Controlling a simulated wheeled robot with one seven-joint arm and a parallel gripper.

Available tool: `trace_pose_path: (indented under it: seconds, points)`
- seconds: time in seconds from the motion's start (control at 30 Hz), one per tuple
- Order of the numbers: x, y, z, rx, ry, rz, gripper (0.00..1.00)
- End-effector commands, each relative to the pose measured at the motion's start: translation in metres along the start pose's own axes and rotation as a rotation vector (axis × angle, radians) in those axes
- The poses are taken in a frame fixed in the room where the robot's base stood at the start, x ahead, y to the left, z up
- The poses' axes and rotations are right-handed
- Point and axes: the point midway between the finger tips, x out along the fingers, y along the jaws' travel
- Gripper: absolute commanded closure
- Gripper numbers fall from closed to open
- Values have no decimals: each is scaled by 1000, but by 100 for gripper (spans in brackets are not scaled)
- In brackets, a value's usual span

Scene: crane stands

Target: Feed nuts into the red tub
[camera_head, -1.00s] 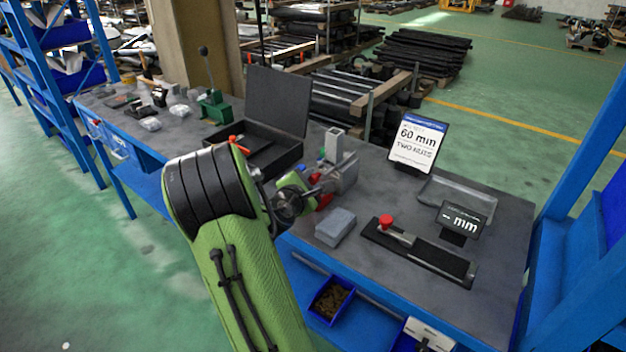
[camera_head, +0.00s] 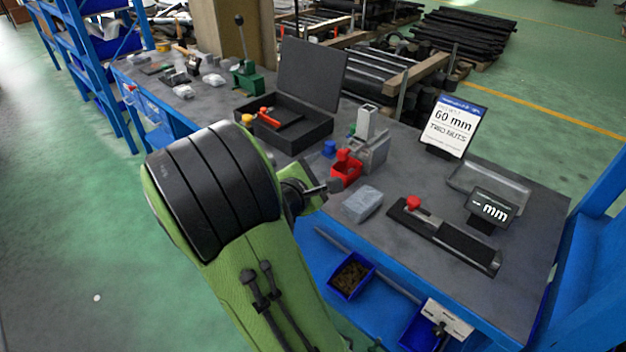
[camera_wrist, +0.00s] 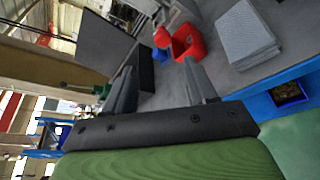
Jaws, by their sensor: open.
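The red tub (camera_head: 345,174) stands on the bench at the foot of a grey upright device (camera_head: 369,150). The tub also shows in the wrist view (camera_wrist: 189,44), open side up, beyond my fingers. A red knob (camera_head: 343,155) is just behind it. My gripper (camera_head: 320,191) is near the bench's front edge, short of the tub and to its left. In the wrist view my gripper (camera_wrist: 162,85) is open, with nothing between the fingers. No loose nuts can be made out; the inside of the tub is unclear. A sign (camera_head: 452,127) reads 60 mm, TWO NUTS.
A grey block (camera_head: 362,204) lies right of the tub. A black slide gauge (camera_head: 445,237) with a red knob, a display (camera_head: 490,209) and a shallow tray (camera_head: 487,186) are farther right. An open black case (camera_head: 303,130) is behind. A blue bin (camera_head: 351,276) of brown bits hangs below the edge.

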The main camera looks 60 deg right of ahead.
Motion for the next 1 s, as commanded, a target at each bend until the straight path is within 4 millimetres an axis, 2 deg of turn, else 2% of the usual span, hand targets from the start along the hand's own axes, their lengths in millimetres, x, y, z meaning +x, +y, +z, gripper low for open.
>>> trace_pose_path:
  seconds: [0.03, 0.2, 0.3, 0.9, 0.97, 1.0]
  points:
    - [-7, -7, -8, 8, 8, 4, 44]
    - [-30, -6, -7, 3, 6, -1, 44]
    - [-36, -6, -5, 1, 4, -4, 44]
    - [-37, -5, -4, 7, 7, -9, 44]
    - [-39, -11, -7, 68, 38, -38, 44]
    - [-42, -18, -12, 154, 82, -80, 44]
